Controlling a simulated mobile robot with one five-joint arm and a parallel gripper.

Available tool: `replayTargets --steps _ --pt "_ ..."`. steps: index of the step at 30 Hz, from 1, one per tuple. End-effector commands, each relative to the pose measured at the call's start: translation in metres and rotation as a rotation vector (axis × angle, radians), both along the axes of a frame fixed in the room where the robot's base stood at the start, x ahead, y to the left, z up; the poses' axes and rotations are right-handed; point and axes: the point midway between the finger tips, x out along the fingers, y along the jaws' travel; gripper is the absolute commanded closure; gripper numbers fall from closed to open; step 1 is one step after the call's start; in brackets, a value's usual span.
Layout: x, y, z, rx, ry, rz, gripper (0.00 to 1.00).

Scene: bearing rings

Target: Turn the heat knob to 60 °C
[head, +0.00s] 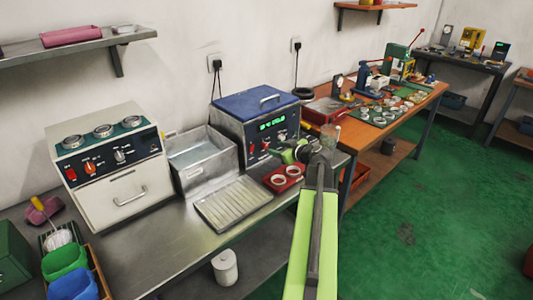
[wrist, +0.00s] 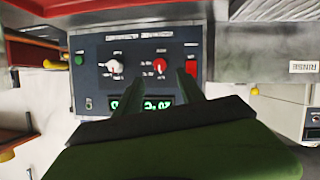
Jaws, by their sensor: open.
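The blue-lidded machine (head: 257,104) stands on the steel bench, with a green lit display (head: 272,124) on its front. The wrist view shows its dark panel (wrist: 90,88) upside down, with a red knob (wrist: 159,65) and a white knob (wrist: 116,67). The panel's labels are too blurred to read. The lit display (wrist: 145,104) there appears to read 20 °C, partly covered by my gripper. My gripper (wrist: 159,78) is open and empty, its fingertips pointing at the panel on either side of the red knob's column; contact cannot be told. My gripper (head: 288,151) also shows before the machine in the head view.
A red switch (wrist: 191,69) and a green button (wrist: 79,59) sit beside the knobs. A red tray (head: 284,180) with rings lies below the panel. A ribbed metal tray (head: 233,203) and an open steel basin (head: 203,158) are to the left. A white machine (head: 108,152) stands farther left.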

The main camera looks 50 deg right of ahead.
Motion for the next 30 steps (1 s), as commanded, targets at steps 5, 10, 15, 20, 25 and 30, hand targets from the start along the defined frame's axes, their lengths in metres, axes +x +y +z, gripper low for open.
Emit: replayTargets --steps 5,10,15,20,25,30 --pt "0.041 -0.009 -0.020 0.001 -0.001 0.002 0.54" --pt "0.063 -0.013 -0.028 0.000 0.000 0.000 0.54" --pt "0.071 -0.014 -0.029 0.001 0.000 0.000 0.54" --pt "0.070 -0.014 -0.029 0.001 0.000 -0.001 0.54" --pt "0.070 -0.014 -0.029 0.001 0.000 -0.001 0.68" --pt "0.070 -0.014 -0.029 0.001 0.000 -0.001 0.90"
